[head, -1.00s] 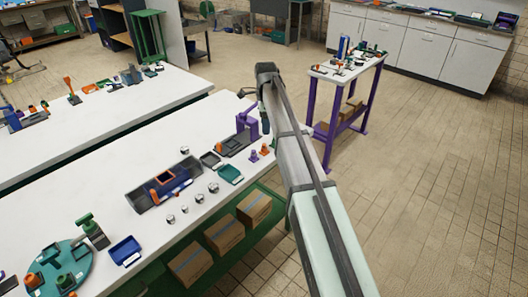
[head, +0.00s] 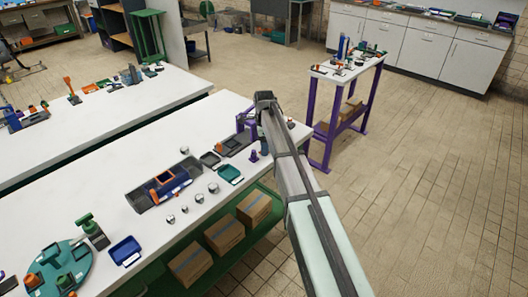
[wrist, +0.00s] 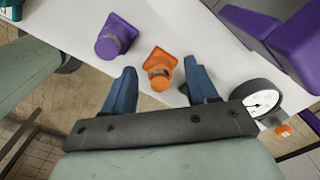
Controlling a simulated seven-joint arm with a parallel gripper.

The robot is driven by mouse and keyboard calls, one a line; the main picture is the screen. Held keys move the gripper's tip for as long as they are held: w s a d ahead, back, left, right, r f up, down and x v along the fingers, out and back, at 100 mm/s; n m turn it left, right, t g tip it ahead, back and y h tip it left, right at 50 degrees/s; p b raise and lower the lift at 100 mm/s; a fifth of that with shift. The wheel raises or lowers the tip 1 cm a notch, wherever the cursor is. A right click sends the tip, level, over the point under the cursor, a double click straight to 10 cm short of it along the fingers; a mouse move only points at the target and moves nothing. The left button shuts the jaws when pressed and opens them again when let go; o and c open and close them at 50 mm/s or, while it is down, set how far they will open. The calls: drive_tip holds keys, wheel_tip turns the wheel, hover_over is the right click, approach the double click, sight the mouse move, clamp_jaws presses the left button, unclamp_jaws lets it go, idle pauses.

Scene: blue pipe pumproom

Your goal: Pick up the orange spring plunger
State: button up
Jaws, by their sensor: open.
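The orange spring plunger (wrist: 160,68) stands on the white bench top in the wrist view, with a wide flared base and a narrower collared end. My gripper (wrist: 161,75) is open, with one blue finger on each side of the plunger's near end. I cannot tell whether either finger touches it. A similar purple plunger (wrist: 116,36) stands just to its left; it also shows in the head view (head: 254,156). In the head view my arm hides the orange plunger and most of my gripper.
A round gauge (wrist: 260,97) lies right of my right finger, with a small orange part (wrist: 283,131) beside it. A large purple fixture (wrist: 290,40) rises at the upper right. The white bench (head: 110,230) also carries a teal tray (head: 230,174) and a dark blue-grey bin (head: 150,197).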

drive_tip(key=shift+f, duration=0.25)
clamp_jaws()
idle(0.3)
